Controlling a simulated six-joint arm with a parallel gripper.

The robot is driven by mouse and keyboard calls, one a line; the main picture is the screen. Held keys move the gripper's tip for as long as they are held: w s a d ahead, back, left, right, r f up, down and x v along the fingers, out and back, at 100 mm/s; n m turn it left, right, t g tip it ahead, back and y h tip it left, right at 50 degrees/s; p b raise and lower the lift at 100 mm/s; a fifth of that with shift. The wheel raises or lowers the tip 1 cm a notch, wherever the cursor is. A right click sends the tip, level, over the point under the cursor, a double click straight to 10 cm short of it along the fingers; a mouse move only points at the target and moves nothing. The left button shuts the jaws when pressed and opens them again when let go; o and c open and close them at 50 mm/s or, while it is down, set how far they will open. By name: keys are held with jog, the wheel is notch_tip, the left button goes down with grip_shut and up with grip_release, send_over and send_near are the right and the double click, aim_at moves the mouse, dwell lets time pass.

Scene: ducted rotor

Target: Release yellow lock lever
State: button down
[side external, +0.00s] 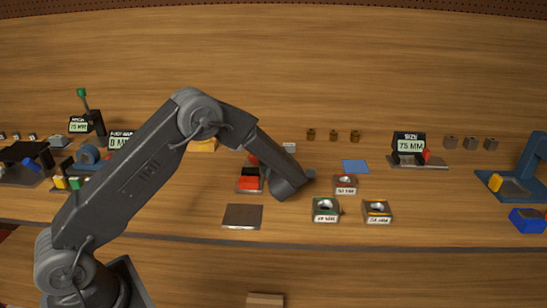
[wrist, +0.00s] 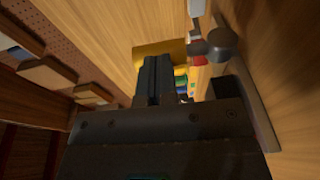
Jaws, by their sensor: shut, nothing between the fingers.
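My gripper (wrist: 158,68) has its two dark fingers together, with nothing visible between them. A yellow-gold surface (wrist: 147,52) lies beyond the fingertips in the wrist view; I cannot tell contact or what part it is. In the side view my arm reaches down near the red and black block, and the fingers cannot be made out. Small yellow parts show at a far-left fixture (side external: 60,183) and on the blue fixture at the right (side external: 495,182). A yellow-orange piece (side external: 203,145) is partly hidden behind my arm. I cannot tell which is the lock lever.
A red and black block (side external: 249,180) stands left of my wrist, with a dark plate (side external: 242,217) in front. Ring parts in square housings (side external: 326,209) stand to the right. A 75 MM size display (side external: 409,144) and a blue bin (side external: 528,219) are farther right.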

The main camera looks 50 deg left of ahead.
jog(key=shift+w+a+r+g+h, duration=0.2)
jog(key=shift+w+a+g+h, duration=0.1)
jog(key=shift+a+h, duration=0.1)
jog(key=shift+w+a+r, duration=0.25)
jog(key=shift+w+a, duration=0.55)
jog(key=shift+w, duration=0.1)
jog(key=shift+w+a, duration=0.1)
jog(key=shift+r, duration=0.1)
jog(key=s+d+r, duration=0.6)
jog(key=d, duration=0.4)
jog(key=shift+s+d+r, duration=0.3)
jog(key=shift+s+d, duration=0.05)
